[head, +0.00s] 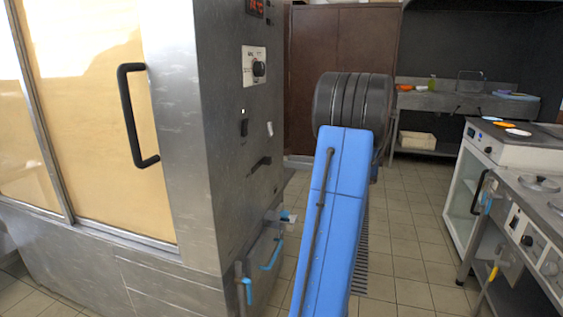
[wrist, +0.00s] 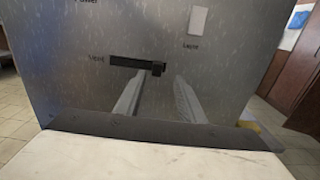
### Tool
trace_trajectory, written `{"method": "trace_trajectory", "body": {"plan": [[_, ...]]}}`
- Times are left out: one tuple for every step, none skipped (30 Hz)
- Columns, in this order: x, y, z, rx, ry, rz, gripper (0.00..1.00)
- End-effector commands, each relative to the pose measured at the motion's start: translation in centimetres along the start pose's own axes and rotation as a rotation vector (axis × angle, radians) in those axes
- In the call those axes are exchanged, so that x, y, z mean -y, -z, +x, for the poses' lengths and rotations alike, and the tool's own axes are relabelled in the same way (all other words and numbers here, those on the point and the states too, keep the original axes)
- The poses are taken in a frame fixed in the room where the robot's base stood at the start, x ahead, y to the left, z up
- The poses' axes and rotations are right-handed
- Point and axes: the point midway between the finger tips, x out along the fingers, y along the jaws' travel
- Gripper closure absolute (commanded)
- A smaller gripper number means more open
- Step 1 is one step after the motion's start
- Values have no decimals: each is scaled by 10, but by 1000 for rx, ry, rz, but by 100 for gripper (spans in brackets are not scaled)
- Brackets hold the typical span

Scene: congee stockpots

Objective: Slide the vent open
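The vent is a dark horizontal slot (wrist: 128,62) in the steel panel, with the label "Vent" at its left. Its small black slider knob (wrist: 158,69) sits at the slot's right end. The vent also shows in the head view (head: 260,165) on the cabinet's narrow face, below the dial. My gripper (wrist: 160,77) is open, its two grey fingers pointing at the panel. In the picture the fingertips lie on either side of the knob, just below it; I cannot tell if they touch it. In the head view my gripper is not visible.
The cabinet has a glass door with a black handle (head: 132,115). Blue-handled valves (head: 272,254) are low on its side. A counter with cookers (head: 520,150) stands right, beyond open tiled floor.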

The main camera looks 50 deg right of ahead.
Motion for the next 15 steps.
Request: {"method": "trace_trajectory", "body": {"plan": [[1,0,-12,1,4,0,64],[1,0,-18,1,3,0,64],[1,0,-26,0,4,0,64],[1,0,-32,0,4,0,64],[1,0,-38,1,4,0,64],[1,0,-46,1,4,0,64],[1,0,-51,0,4,0,64],[1,1,-56,0,4,0,64],[1,0,-63,1,4,1,64],[1,0,-68,1,3,1,64],[1,1,-72,1,3,1,64],[1,1,-77,0,4,1,64],[1,1,-81,0,3,1,64],[1,0,-84,0,3,0,64],[1,0,-87,0,2,0,64]]}}
